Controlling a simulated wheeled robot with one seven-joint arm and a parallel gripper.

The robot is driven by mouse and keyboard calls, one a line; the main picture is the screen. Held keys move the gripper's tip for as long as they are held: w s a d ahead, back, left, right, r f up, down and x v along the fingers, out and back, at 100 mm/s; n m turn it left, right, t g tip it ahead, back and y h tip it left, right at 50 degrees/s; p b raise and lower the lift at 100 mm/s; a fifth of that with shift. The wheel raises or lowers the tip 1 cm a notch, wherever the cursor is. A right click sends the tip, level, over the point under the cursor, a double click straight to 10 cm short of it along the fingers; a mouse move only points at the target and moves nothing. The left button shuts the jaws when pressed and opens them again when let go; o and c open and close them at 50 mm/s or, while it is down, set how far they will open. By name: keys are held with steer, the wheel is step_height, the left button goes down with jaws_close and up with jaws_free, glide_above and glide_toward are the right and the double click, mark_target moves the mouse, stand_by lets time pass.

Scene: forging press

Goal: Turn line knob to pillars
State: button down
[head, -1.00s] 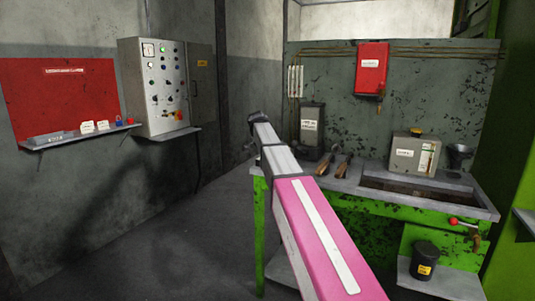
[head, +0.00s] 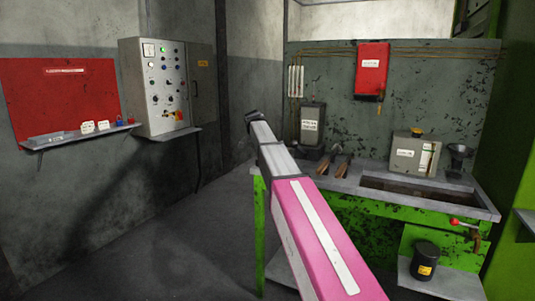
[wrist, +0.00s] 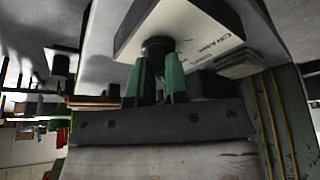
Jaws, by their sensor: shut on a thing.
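In the wrist view, a dark round knob (wrist: 158,47) stands out from a white plate (wrist: 205,30) with black lettering. My gripper (wrist: 158,62) has two green fingers shut on the knob, one on each side. The knob's pointer and its setting are hidden. In the head view, my gripper is not clearly visible; the pink and grey arm stretches toward the back wall. A dark box (head: 312,143) with a white label (head: 311,125) is on the back wall just right of the arm's far end.
A green bench (head: 420,205) with two wooden-handled tools (head: 333,166) and a grey box (head: 414,154) stands to the right. A red box (head: 371,70) hangs above it. A control cabinet (head: 155,85) and a shelf (head: 80,134) are on the left. The floor at left is clear.

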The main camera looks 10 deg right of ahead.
steer(key=shift+f, duration=0.1)
steer(key=c, duration=1.1)
jaws_free()
steer(key=v, duration=1)
steer(key=shift+r, duration=0.4)
